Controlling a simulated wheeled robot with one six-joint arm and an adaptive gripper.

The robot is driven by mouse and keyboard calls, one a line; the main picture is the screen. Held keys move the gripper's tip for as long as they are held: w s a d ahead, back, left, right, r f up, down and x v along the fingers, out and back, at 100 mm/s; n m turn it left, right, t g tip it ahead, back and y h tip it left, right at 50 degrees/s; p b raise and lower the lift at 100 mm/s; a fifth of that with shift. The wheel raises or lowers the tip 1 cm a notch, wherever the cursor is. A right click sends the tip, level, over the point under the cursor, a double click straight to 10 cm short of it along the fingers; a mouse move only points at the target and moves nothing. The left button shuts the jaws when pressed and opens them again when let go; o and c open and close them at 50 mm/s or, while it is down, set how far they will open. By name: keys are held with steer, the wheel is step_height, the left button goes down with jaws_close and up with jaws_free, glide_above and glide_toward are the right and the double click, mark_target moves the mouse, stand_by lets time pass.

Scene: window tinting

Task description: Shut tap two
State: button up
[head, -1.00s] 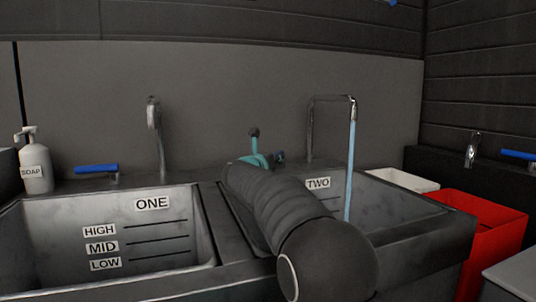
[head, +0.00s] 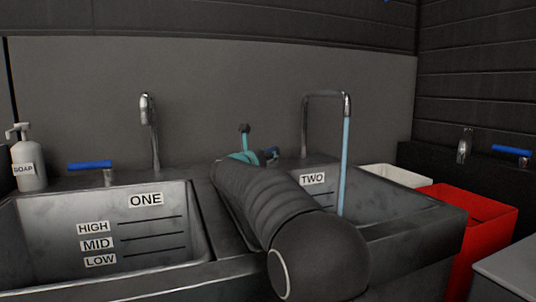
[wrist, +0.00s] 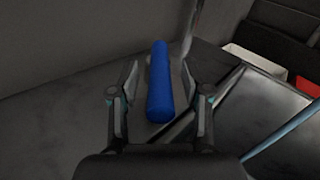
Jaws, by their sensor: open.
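Tap two (head: 326,95) has a bent spout at the back of the sink labelled TWO, and a stream of water (head: 344,165) runs from it into that basin. Its blue lever handle (wrist: 159,85) lies between the fingers of my gripper (wrist: 158,85) in the wrist view. The fingers are open, one on each side of the handle, with a gap on both sides. In the head view my gripper (head: 255,155) is at the back ledge, left of the tap, and my arm hides most of the handle.
Basin one (head: 110,235) is at left with its own tap (head: 150,130) and blue handle (head: 90,165). A soap bottle (head: 27,160) stands at far left. A white bin (head: 398,175) and a red bin (head: 475,220) are at right. The back wall (head: 220,90) is close behind the taps.

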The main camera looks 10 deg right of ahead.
steer(key=v, duration=1)
steer(key=shift+s+a, duration=0.2)
steer(key=shift+r, duration=0.1)
steer(key=c, duration=0.5)
steer(key=shift+w+d+r+n, duration=0.1)
steer(key=shift+w+d+n, duration=0.05)
steer(key=shift+d+n, duration=0.15)
jaws_close()
steer(key=d+r+n+t+y+b, duration=0.4)
steer(key=d+n+y+b, duration=0.3)
steer(key=n, duration=0.6)
steer(key=s+d+f+n+g+y+b, duration=0.3)
steer(key=s+d+n+y, duration=0.4)
steer(key=n, duration=0.6)
steer(key=w+a+p, duration=0.1)
steer(key=w+a, duration=0.5)
steer(key=w, duration=0.5)
steer(key=shift+a+f+h, duration=0.3)
steer(key=shift+a+h, duration=0.1)
